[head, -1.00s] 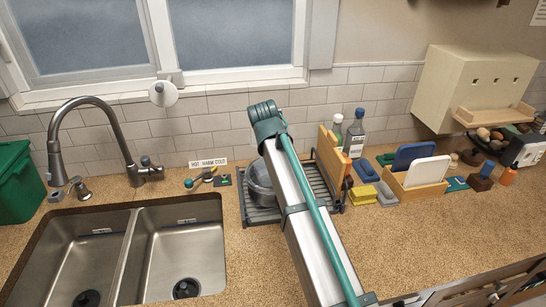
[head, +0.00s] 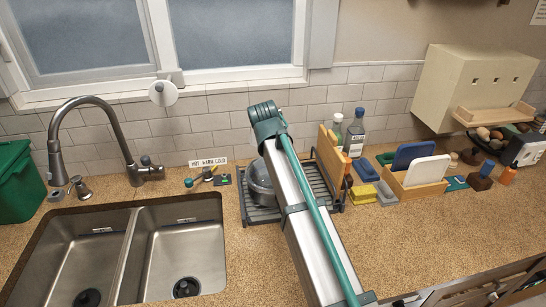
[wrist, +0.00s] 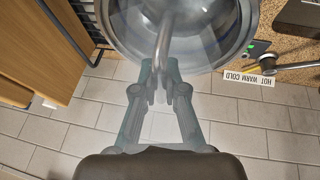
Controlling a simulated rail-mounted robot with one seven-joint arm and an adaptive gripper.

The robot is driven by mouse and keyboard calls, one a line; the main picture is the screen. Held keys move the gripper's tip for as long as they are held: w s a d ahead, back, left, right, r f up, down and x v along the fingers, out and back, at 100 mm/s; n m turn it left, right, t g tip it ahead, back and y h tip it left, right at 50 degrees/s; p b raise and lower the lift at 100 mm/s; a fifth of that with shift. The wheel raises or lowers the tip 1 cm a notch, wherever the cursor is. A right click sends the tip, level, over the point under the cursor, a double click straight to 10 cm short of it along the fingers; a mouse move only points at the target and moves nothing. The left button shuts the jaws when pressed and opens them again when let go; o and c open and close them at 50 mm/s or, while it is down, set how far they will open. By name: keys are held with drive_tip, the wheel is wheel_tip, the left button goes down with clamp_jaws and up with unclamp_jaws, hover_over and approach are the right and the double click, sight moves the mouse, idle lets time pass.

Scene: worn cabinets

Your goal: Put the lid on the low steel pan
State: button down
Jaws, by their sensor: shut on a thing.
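My gripper (wrist: 163,88) is shut on the curved metal handle of the lid in the wrist view. The lid (wrist: 215,50) looks clear and rounded, and a round steel vessel shows through and around it. In the head view this grey steel pan (head: 260,183) stands on the dark dish rack, partly hidden behind my arm. The lid is at the pan, but I cannot tell whether it rests on the rim or hangs just above it. My gripper is hidden behind my arm in the head view.
The dark dish rack (head: 262,216) also holds a wooden board (head: 334,160) on its right side. A tiled wall (head: 225,136) is close behind. The double sink (head: 180,250) lies to the left. Yellow and grey sponges (head: 361,194) lie to the right. The front right counter is clear.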

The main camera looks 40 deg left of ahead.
drive_tip(key=shift+f, duration=0.7)
drive_tip(key=c, duration=1.2)
unclamp_jaws()
drive_tip(key=shift+o, duration=0.2)
